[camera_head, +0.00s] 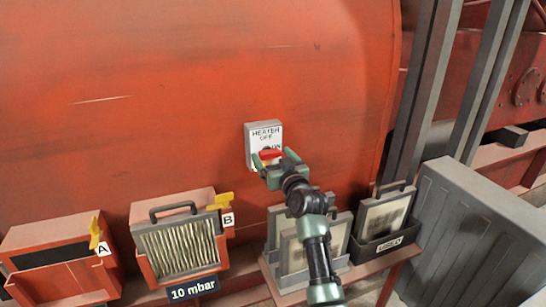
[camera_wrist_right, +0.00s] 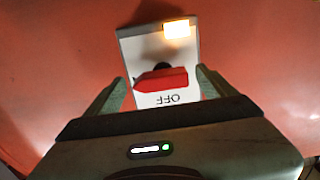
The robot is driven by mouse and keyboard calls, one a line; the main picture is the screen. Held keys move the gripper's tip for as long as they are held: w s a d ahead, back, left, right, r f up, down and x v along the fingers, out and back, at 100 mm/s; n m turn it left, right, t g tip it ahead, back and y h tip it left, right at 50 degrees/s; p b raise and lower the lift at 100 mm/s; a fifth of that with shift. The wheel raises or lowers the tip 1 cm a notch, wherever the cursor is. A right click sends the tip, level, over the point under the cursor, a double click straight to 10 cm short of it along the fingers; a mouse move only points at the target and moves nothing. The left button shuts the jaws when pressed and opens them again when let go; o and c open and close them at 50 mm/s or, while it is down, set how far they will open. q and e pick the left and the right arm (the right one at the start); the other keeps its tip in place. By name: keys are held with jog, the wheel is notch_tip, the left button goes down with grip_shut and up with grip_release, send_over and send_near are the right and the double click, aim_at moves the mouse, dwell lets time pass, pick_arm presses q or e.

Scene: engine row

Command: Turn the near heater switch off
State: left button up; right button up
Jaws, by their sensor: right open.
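The heater switch is a white box (camera_head: 263,133) on the red engine wall, marked HEATER, OFF and ON. Its red handle (camera_head: 270,154) also shows in the right wrist view (camera_wrist_right: 161,79), lying roughly crosswise, its narrower end to the left there. OFF reads upside down below the handle in that view; ON shows to the right in the head view. A lamp (camera_wrist_right: 177,29) glows at the box's corner. My right gripper (camera_head: 273,157) is open, its fingers on either side of the handle in the wrist view (camera_wrist_right: 162,80). Contact cannot be told. My left gripper is not in view.
Below stand a red box with yellow lever A (camera_head: 95,233), a filter box (camera_head: 180,246) with yellow lever B (camera_head: 221,201) and a 10 mbar sign (camera_head: 193,289). A dark bin with a used panel (camera_head: 384,216) stands right, beside a grey cabinet (camera_head: 470,240).

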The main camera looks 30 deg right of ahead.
jog(key=c, duration=1.4)
